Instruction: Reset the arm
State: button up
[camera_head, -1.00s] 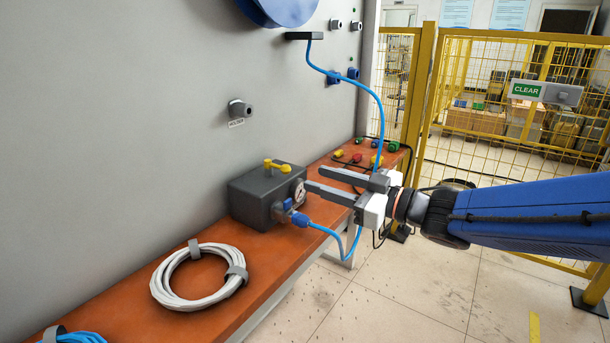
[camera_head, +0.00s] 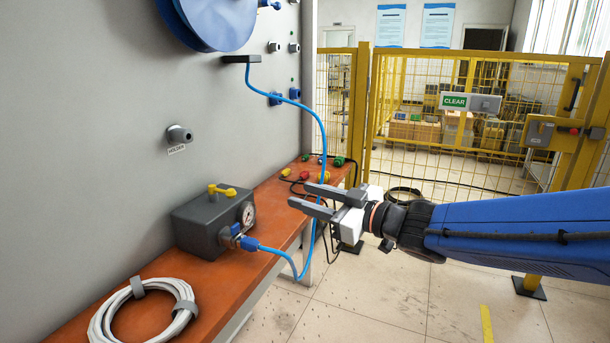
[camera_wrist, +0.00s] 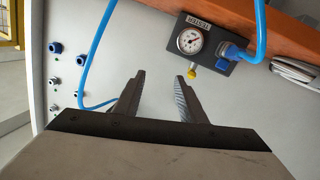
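My gripper (camera_head: 298,193) is in the head view, reaching left from my blue arm, in front of the orange bench. Its two fingers are apart with nothing between them. In the wrist view my gripper (camera_wrist: 160,78) also shows its fingers spread and empty. A dark box with a gauge and a yellow valve handle (camera_head: 212,222) stands on the bench, to the left of the fingertips and apart from them. The box also shows in the wrist view (camera_wrist: 208,67), beyond the fingers.
A blue hose (camera_head: 320,130) runs from the wall past my gripper to the box. A coiled white cable (camera_head: 98,322) lies on the orange bench (camera_head: 232,285). A grey wall panel (camera_head: 110,120) stands behind. A yellow fence (camera_head: 366,110) is at the back. The floor at right is open.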

jog(key=d+f+m+t+h, duration=0.1)
jog(key=d+f+m+h, duration=0.2)
jog(key=d, duration=0.5)
jog(key=d+f+m+t+h, duration=0.1)
jog(key=d+m+h, duration=0.2)
jog(key=d+h, duration=0.35)
jog(key=d+f+m+t+h, duration=0.1)
jog(key=d+f+m+h, duration=0.15)
jog(key=d, duration=0.65)
jog(key=s+d+f+m+g+h, duration=0.3)
jog(key=s+d+f+m, duration=0.15)
jog(key=s+d, duration=0.35)
jog(key=s+f+g, duration=0.2)
jog(key=s+f, duration=0.1)
jog(key=s, duration=0.4)
jog(key=s+a+f+g, duration=0.1)
jog(key=s+f+g, duration=0.2)
jog(key=s, duration=0.4)
jog(key=shift+s+a+y, duration=0.2)
jog(key=shift+s+y, duration=0.1)
